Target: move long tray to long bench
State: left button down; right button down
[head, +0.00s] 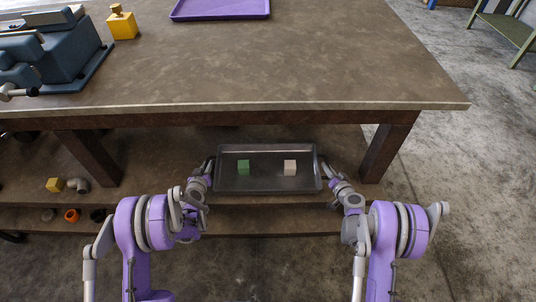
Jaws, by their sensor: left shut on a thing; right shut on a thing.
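A long dark metal tray (266,183) is in front of the bench, between my two arms, at about the height of the lower shelf in the picture. A green cube (243,167) and a whitish cube (290,168) lie in it. My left gripper (211,167) is shut on the tray's left end. My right gripper (323,167) is shut on its right end. The fingertips are small and partly hidden by the tray. I cannot tell whether the tray touches the shelf. A large brown-topped bench (290,60) stands behind and above it.
A purple tray (220,9) lies at the bench's back. A blue-grey vise-like machine (60,55) and a yellow block (123,23) stand at the left. The lower shelf (270,220) holds small parts at the left. A green-framed bench (505,25) stands far right, across clear floor.

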pick_arm(q)
jog(key=shift+r, duration=0.1)
pick_arm(e)
jog(key=shift+r, duration=0.1)
